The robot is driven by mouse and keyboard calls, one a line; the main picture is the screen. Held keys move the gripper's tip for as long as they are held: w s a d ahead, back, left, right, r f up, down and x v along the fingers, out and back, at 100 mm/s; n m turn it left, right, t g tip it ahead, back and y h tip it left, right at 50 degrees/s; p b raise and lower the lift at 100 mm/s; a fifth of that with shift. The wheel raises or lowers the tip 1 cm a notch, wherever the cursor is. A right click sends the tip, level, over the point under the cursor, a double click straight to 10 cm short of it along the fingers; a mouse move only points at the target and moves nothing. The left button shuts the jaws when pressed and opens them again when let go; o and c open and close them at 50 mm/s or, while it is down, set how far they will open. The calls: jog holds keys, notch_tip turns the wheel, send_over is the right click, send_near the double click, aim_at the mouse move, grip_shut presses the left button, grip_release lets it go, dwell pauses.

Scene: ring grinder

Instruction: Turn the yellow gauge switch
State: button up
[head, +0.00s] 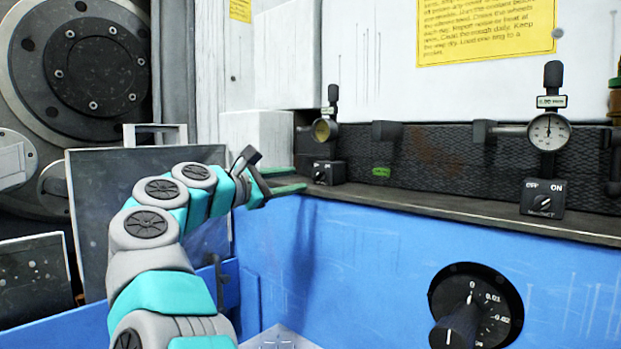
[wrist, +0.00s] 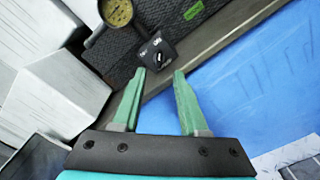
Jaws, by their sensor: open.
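The yellow-faced gauge (head: 322,130) stands on a dark stand at the left end of the ledge. At its foot is a black switch box (head: 325,173) with a small rotary knob. In the wrist view the yellow gauge (wrist: 117,12) is at the top, partly cut off, and the switch box (wrist: 158,55) with its knob is just beyond my fingertips. My gripper (head: 298,179) is open and empty, its green fingers pointing at the switch from the left. In the wrist view my gripper (wrist: 160,76) is in line with the knob, which looks clear of both fingers.
A second gauge, white-faced (head: 549,131), stands on the right with its own OFF/ON switch box (head: 542,199). A large black dial (head: 474,306) is on the blue front panel. The dark ledge (head: 430,207) is clear between the gauges. White blocks (head: 257,140) stand behind my gripper.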

aim_at(317, 176)
jog(key=p+x, duration=0.1)
jog(key=x, duration=0.5)
jog(key=shift+w+d+p, duration=0.15)
jog(key=shift+w+p, duration=0.1)
jog(key=shift+p, duration=0.1)
grip_shut()
